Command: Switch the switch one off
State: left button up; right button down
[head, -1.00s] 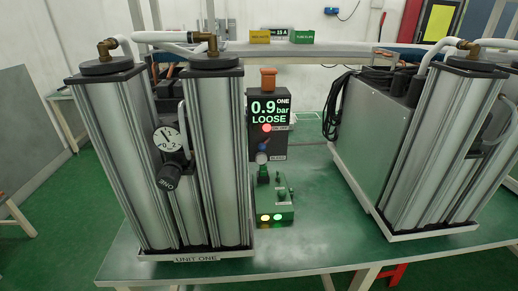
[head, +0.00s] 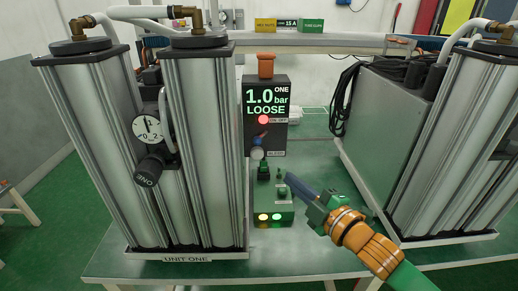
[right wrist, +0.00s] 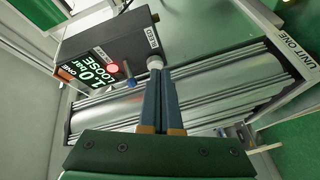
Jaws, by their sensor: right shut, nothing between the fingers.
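The black box marked ONE (head: 280,130) reads 1.0 bar LOOSE. It carries a lit red lamp (head: 264,119) beside an ON OFF label. Below the lamp is a small switch lever (head: 261,137), its blue tip (right wrist: 131,83) clearer in the right wrist view; which setting it is in I cannot tell. A pale knob (head: 257,154) sits lower, by the BLEED label. My right gripper (head: 289,182) is shut and empty, low and to the right of the box. In the right wrist view its fingertips (right wrist: 160,73) line up near the pale knob. My left gripper is out of view.
Unit one's metal columns (head: 202,150) with a gauge (head: 147,127) stand close to the box's left. A grey unit (head: 385,145) stands right. A small green box (head: 270,212) with two lit lamps sits in front.

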aim_at(262, 137)
jog(key=s+a+r+n+y, duration=0.2)
jog(key=s+r+n+y, duration=0.1)
jog(key=r, duration=0.3)
jog(key=shift+s+a+n, duration=0.2)
jog(key=shift+a+n, duration=0.15)
jog(key=shift+n, duration=0.45)
jog(key=shift+r, duration=0.1)
jog(key=f+p+x, duration=0.1)
jog(key=p+x, duration=0.2)
jog(key=x, duration=0.7)
jog(key=shift+r, duration=0.3)
